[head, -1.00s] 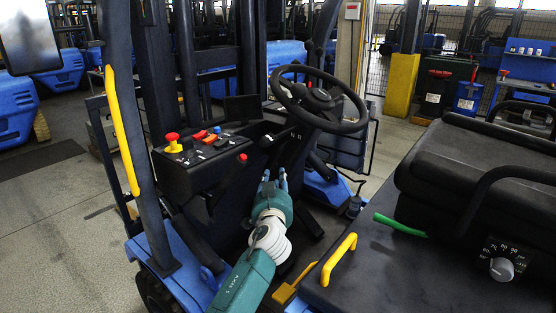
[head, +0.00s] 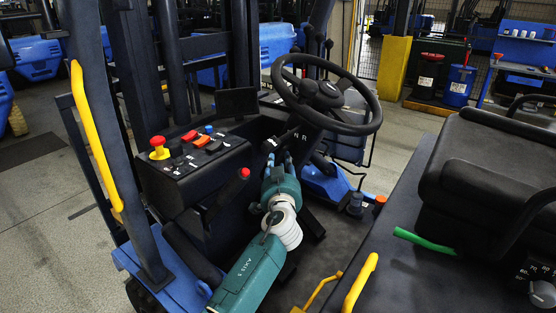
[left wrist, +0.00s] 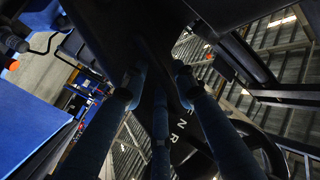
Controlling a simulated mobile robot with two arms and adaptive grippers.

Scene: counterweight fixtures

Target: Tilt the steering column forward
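The black steering wheel (head: 326,95) sits on top of the dark steering column (head: 303,145), which slants down into the cab. White F N R letters mark the column, and the column also fills the middle of the left wrist view (left wrist: 155,45). My left gripper (head: 279,160) is just below and left of the lettered part, pointing up at the column. In the left wrist view, its fingers (left wrist: 158,82) are spread apart with the column's dark face ahead of them. I cannot tell whether they touch it. My right gripper is not in view.
A black console (head: 195,165) with a red mushroom button (head: 158,142) and a red-knobbed lever (head: 244,173) stand left of my arm. A yellow grab bar (head: 95,135) runs along the left post. The black seat (head: 490,180) and a yellow handle (head: 360,283) are at the right.

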